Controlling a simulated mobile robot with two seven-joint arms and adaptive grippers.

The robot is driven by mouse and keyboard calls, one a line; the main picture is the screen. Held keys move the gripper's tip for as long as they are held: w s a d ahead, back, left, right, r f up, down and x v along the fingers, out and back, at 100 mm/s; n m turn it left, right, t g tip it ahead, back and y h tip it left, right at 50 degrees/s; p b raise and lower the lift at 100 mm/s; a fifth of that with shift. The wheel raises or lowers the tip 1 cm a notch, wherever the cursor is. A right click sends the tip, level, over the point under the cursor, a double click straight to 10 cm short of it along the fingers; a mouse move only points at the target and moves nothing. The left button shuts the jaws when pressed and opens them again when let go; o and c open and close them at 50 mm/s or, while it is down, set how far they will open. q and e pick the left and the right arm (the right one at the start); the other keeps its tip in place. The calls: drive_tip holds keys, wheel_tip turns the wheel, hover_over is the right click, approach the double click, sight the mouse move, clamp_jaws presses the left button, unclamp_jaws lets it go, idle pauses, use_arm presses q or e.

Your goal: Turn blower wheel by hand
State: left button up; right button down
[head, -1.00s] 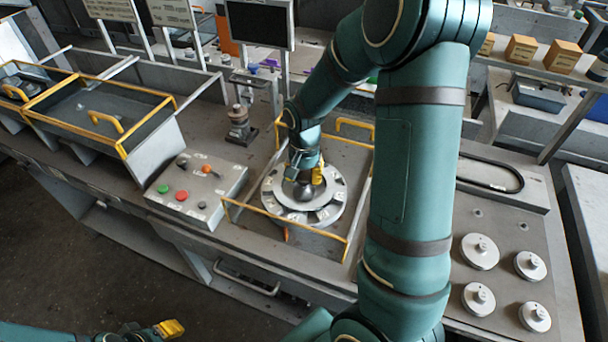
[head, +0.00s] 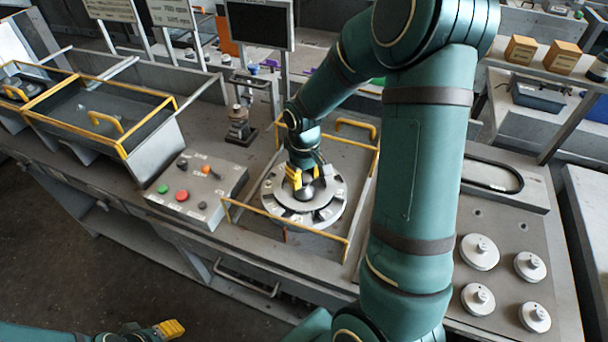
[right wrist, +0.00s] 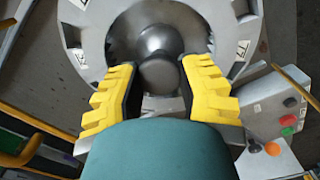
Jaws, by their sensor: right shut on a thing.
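The blower wheel (head: 335,199) is a round grey disc with small labelled plates, lying flat inside a yellow-railed frame on the bench. At its centre is a rounded dark metal hub (right wrist: 160,60). My right gripper (head: 307,183) points down over the wheel's middle. In the right wrist view its yellow-and-black fingers (right wrist: 157,92) stand on either side of the hub, closed on its near knob. The wheel's near part is hidden there by the gripper. My left gripper (head: 170,328) is at the bottom left, away from the bench; its opening does not show clearly.
A control box (head: 197,188) with green, red and orange controls stands left of the wheel. Yellow rails (head: 287,225) border the wheel's front. Several round metal parts (head: 479,251) sit on the right bench. A dark monitor (head: 259,24) stands behind.

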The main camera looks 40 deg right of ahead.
sight(305, 177)
drive_tip(key=n, duration=0.4)
drive_tip(key=shift+s+f+n+p, duration=0.1)
drive_tip(key=shift+s+n+p, duration=0.05)
drive_tip(key=shift+n+p, duration=0.65)
drive_tip(key=shift+n, duration=1.4)
drive_tip(key=shift+a, duration=0.1)
drive_tip(key=shift+c, duration=2.2)
unclamp_jaws()
wheel_tip(305, 177, up, 12)
